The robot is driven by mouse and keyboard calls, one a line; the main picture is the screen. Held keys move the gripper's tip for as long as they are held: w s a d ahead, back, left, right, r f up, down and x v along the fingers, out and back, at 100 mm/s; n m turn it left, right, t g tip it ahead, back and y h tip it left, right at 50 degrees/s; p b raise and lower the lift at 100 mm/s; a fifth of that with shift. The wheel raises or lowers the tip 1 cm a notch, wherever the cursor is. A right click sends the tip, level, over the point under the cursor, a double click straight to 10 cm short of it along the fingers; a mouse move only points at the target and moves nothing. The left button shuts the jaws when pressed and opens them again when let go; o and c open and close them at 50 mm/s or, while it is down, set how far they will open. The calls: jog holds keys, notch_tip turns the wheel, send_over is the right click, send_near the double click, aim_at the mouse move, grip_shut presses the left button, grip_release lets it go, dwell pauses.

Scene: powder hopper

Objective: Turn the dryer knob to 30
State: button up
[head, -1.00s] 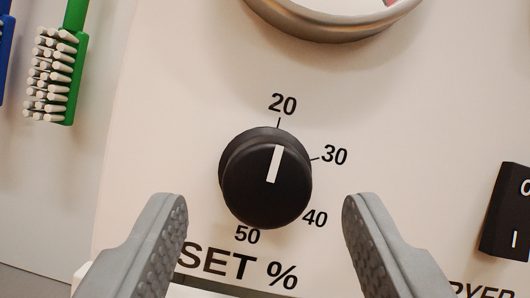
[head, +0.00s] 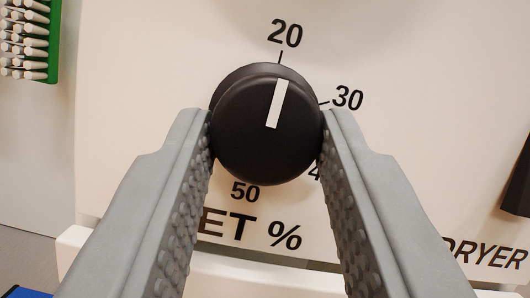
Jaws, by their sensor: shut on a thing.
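The dryer knob (head: 262,140) is round and black with a white pointer line, on a cream panel. Its white line points up to the 20 mark (head: 285,34). The 30 mark (head: 347,97) is to the upper right of the knob. The 50 shows below it, and the 40 is mostly hidden by the right finger. My gripper (head: 267,135) is shut on the knob, one grey ridged finger on its left side and one on its right.
A green brush (head: 54,45) with white bristles hangs at the upper left. A black switch (head: 518,180) is at the right edge, above the word DRYER. A pale ledge (head: 75,245) runs below the panel, and something blue lies at the lower left.

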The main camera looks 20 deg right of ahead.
jog(key=shift+m, duration=0.5)
jog(key=m+h, duration=0.1)
jog(key=m, duration=0.2)
jog(key=m+h, duration=0.1)
jog(key=shift+w+a+m+g+h, duration=0.1)
jog(key=shift+a+m+g+h, duration=0.2)
jog(key=shift+g, duration=0.1)
jog(key=m+g+h, duration=0.1)
jog(key=m, duration=0.2)
jog(key=shift+m+h, duration=0.3)
jog(key=shift+m, duration=0.1)
jog(key=m+g+h, duration=0.1)
jog(key=m, duration=0.2)
jog(key=m+g+h, duration=0.1)
jog(key=m, duration=0.2)
jog(key=shift+w+a+r+m+g, duration=0.1)
jog(key=shift+a+m+g, duration=0.1)
jog(key=shift+m+g, duration=0.15)
jog(key=shift+m, duration=0.25)
jog(key=o, duration=1)
jog(key=shift+c, duration=0.2)
